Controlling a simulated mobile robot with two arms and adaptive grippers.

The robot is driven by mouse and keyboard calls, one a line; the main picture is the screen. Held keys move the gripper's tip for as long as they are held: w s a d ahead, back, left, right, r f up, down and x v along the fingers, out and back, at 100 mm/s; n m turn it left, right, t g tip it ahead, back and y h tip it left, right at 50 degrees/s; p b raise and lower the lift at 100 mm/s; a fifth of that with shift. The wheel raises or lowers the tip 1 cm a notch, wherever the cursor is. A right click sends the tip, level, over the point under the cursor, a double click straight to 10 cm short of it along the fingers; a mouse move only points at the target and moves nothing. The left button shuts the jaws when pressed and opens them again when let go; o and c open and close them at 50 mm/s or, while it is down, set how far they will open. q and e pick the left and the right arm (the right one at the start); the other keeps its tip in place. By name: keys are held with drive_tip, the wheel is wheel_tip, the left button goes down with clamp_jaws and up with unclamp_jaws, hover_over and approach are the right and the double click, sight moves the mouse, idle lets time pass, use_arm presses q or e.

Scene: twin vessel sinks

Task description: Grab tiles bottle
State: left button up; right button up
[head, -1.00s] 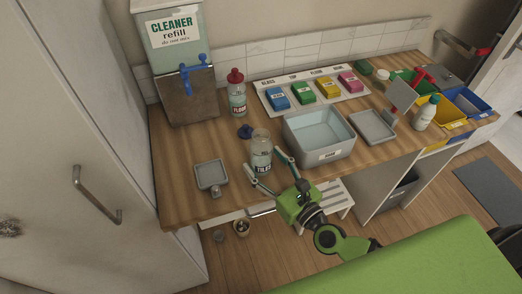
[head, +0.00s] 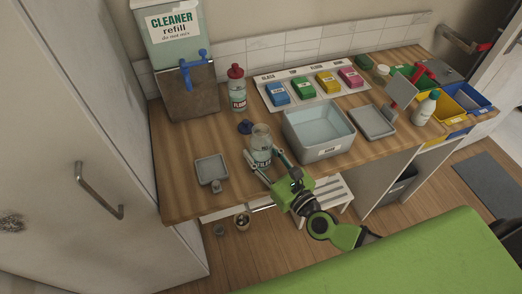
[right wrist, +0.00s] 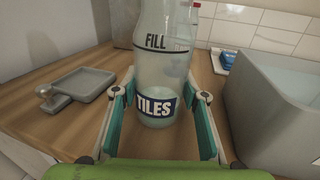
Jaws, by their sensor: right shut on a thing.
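The tiles bottle (head: 262,142) is a clear bottle with a dark TILES label, standing upright on the wooden counter near its front edge. It fills the middle of the right wrist view (right wrist: 165,50), where a FILL line shows high on its side and pale liquid low down. My right gripper (head: 263,167) reaches in from the front. In the right wrist view its fingers (right wrist: 163,112) lie on both sides of the bottle at label height, shut on it. My left gripper is in neither view.
A grey basin (head: 318,135) stands close to the bottle's right. A small grey tray (head: 211,168) lies to its left, and a dark blue cap (head: 245,127) lies behind it. A red-topped bottle (head: 237,92) and cleaner dispenser (head: 175,60) stand farther back.

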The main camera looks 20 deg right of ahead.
sight(264, 147)
drive_tip(key=shift+r, duration=0.2)
drive_tip(key=shift+r+p, duration=0.35)
drive_tip(key=shift+r, duration=0.7)
drive_tip(key=s+r+p, duration=0.1)
drive_tip(key=r, duration=0.1)
drive_tip(key=s+r+p, duration=0.1)
drive_tip(key=s+r, duration=0.1)
drive_tip(key=s+a+r, duration=0.1)
drive_tip(key=s+r, duration=0.1)
drive_tip(key=r, duration=0.1)
drive_tip(key=shift+s+p, duration=0.1)
drive_tip(key=shift+p, duration=0.3)
drive_tip(key=s+a+r+b, duration=0.1)
drive_tip(key=s+r, duration=0.2)
drive_tip(key=s, duration=0.5)
drive_tip(key=shift+s+a+r+b, duration=0.2)
drive_tip(key=shift+a+r+b, duration=0.05)
drive_tip(key=shift+b, duration=0.05)
